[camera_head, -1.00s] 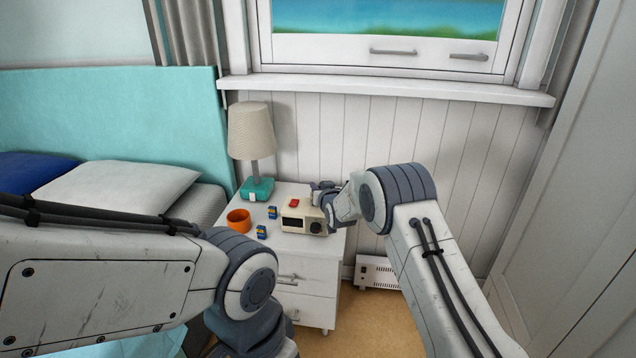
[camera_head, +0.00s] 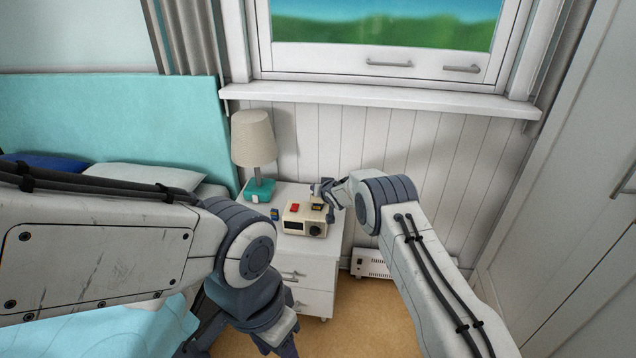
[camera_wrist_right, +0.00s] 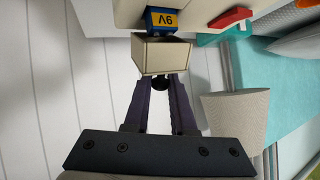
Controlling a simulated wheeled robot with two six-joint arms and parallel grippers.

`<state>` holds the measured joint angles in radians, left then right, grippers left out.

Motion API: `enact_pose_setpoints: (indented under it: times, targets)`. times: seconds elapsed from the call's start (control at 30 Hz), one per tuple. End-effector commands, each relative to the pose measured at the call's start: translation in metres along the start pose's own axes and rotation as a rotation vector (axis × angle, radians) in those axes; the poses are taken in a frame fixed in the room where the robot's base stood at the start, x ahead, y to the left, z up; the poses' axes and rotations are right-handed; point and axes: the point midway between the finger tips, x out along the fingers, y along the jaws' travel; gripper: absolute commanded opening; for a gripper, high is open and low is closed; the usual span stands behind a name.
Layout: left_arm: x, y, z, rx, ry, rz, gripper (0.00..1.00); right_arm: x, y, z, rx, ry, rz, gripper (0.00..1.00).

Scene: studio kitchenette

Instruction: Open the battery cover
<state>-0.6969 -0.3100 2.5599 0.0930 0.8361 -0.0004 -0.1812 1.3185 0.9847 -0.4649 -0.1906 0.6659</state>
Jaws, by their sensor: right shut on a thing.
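The beige radio-like device (camera_head: 300,221) stands on the nightstand, with a dark window, a round knob and a red part (camera_head: 294,207) on top. A blue and yellow 9V battery (camera_wrist_right: 162,20) shows in its top in the right wrist view, beside the beige battery cover (camera_wrist_right: 160,58). The cover stands away from the battery, leaving it exposed; its joint with the device is unclear. My right gripper (camera_wrist_right: 161,82) is shut on the cover's small dark knob; it also shows in the head view (camera_head: 328,193). My left gripper (camera_head: 281,338) hangs low, fingertips unclear.
A lamp (camera_head: 255,150) with a teal base stands behind the device on the white nightstand (camera_head: 300,260). A small blue battery (camera_head: 275,214) lies left of the device. My left arm covers the nightstand's left part. A white heater (camera_head: 368,263) stands right on the floor.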

Motion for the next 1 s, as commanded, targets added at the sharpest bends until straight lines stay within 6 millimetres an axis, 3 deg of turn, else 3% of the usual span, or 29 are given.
enact_pose_setpoints:
  times: [0.53, 0.57, 0.6, 1.0]
  targets:
    - [-0.0055, 0.0004, -0.0002, 0.000, 0.000, 0.000, 0.50, 0.0007, 0.0008, -0.0002, 0.004, -0.008, 0.001, 0.00]
    - [-0.0055, 0.0004, -0.0002, 0.000, 0.000, 0.000, 0.50, 0.0007, 0.0008, -0.0002, 0.004, -0.008, 0.001, 0.35]
    - [-0.0055, 0.0004, -0.0002, 0.000, 0.000, 0.000, 0.50, 0.0007, 0.0007, -0.0002, 0.004, -0.008, 0.001, 0.50]
    - [-0.0053, 0.0004, -0.0002, 0.000, 0.000, 0.000, 0.50, -0.0012, 0.0000, -0.0008, 0.004, -0.008, -0.001, 0.52]
